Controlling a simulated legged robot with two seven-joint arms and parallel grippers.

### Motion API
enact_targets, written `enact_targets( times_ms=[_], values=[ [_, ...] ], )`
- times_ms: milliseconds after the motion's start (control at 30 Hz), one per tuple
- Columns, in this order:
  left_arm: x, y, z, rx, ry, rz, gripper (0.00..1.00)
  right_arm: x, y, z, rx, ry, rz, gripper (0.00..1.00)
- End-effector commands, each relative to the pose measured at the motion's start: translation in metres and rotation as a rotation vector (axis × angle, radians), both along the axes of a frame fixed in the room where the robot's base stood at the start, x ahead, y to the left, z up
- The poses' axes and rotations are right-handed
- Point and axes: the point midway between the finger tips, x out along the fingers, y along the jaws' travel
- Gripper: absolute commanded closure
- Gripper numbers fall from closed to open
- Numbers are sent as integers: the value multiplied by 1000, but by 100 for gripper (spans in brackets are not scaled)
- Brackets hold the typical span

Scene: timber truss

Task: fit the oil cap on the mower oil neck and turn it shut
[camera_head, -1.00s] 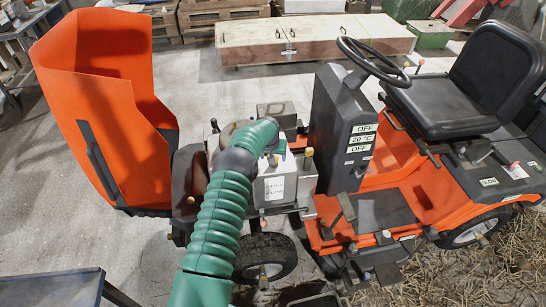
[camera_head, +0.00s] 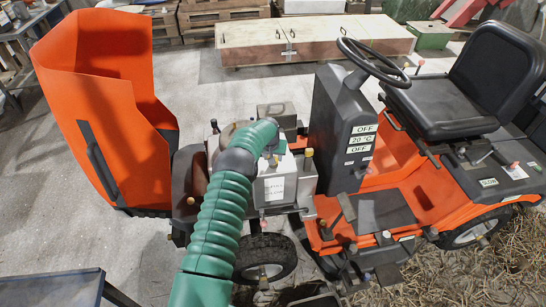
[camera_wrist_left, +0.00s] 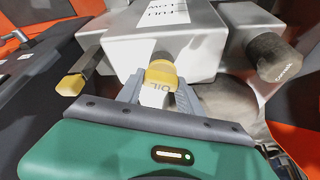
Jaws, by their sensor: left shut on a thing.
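In the left wrist view, a yellow cap (camera_wrist_left: 161,73) with a pale face marked OIL sits between the two grey fingers of my left gripper (camera_wrist_left: 160,92). The gripper is shut on it. The cap is right against the front of a light grey engine block (camera_wrist_left: 165,40) with a FULL/LOW label. My right gripper is in neither view.
A yellow-tipped lever (camera_wrist_left: 75,82) stands left of the cap and a dark round knob (camera_wrist_left: 272,57) to the right. The raised orange hood (camera_head: 105,110) is left of the engine. The dark console (camera_head: 340,130), steering wheel (camera_head: 372,62) and seat (camera_head: 440,105) are on the right.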

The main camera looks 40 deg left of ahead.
Motion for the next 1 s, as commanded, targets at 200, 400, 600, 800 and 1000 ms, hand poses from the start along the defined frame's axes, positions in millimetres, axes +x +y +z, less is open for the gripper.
enact_targets(
  times_ms=[200, 400, 600, 800, 1000],
  values=[
    [0, 1, -1, -1, 1, -10, 100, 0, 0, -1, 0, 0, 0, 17],
    [0, 1, -4, -3, -2, -220, 100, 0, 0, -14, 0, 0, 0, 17],
    [0, 0, -1, -2, 2, -349, 53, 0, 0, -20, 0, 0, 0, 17],
    [0, 0, -1, -1, 3, -346, 31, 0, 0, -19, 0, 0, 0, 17],
    [0, 0, -1, -1, 2, -345, 30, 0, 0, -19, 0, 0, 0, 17]
  ],
)
